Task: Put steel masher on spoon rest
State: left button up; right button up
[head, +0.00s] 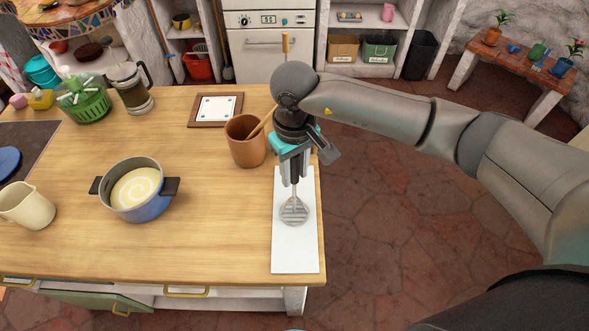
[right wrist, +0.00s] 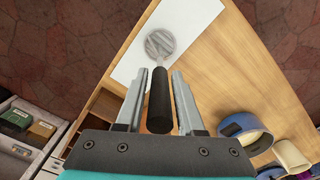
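The steel masher (head: 294,212) has its round slotted head over the white slab at the counter's right end, seemingly resting on it. Its black handle (right wrist: 159,100) rises toward my right gripper. The white slab (head: 295,252), which I take as the spoon rest, is long, flat and rectangular; part of it shows in the right wrist view (right wrist: 200,18). My right gripper (right wrist: 160,76) points down over the slab. Its fingers stand either side of the handle with visible gaps, so it is open. In the head view, the gripper hides most of the handle. My left gripper is out of view.
A brown crock (head: 246,143) with a wooden utensil stands close behind and left of the slab. A blue pot (head: 139,203), a cream jug (head: 27,206) and a framed white tile (head: 217,108) are farther left. The counter's right edge runs beside the slab.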

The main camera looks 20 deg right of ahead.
jog(key=shift+o, duration=1.2)
jog(key=shift+r, duration=0.2)
notch_tip(320, 180, up, 12)
jog(key=shift+b, duration=0.9)
